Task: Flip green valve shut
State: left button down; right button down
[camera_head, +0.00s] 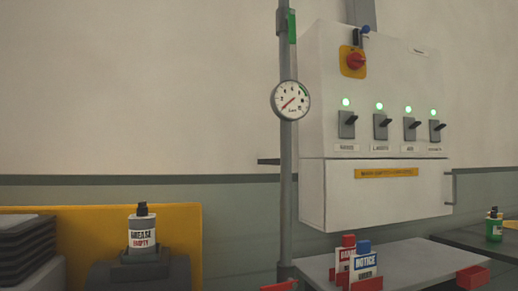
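A green lever (291,27), which looks like the valve's handle, is at the top of a vertical grey pipe (286,210). It points up and down, along the pipe, and sits at the pipe's right side. The valve body behind it is hard to make out. A round pressure gauge (291,100) is on the same pipe below the lever, with its red needle pointing to the lower left. Neither of my grippers is in view.

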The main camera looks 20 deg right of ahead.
aim_at(290, 17)
jog(key=k+l+z, duration=0.1)
jog(key=l+z, duration=0.35)
jog(key=i+l, duration=0.1)
jog(key=l, duration=1.1)
jog(key=i+z, duration=0.05)
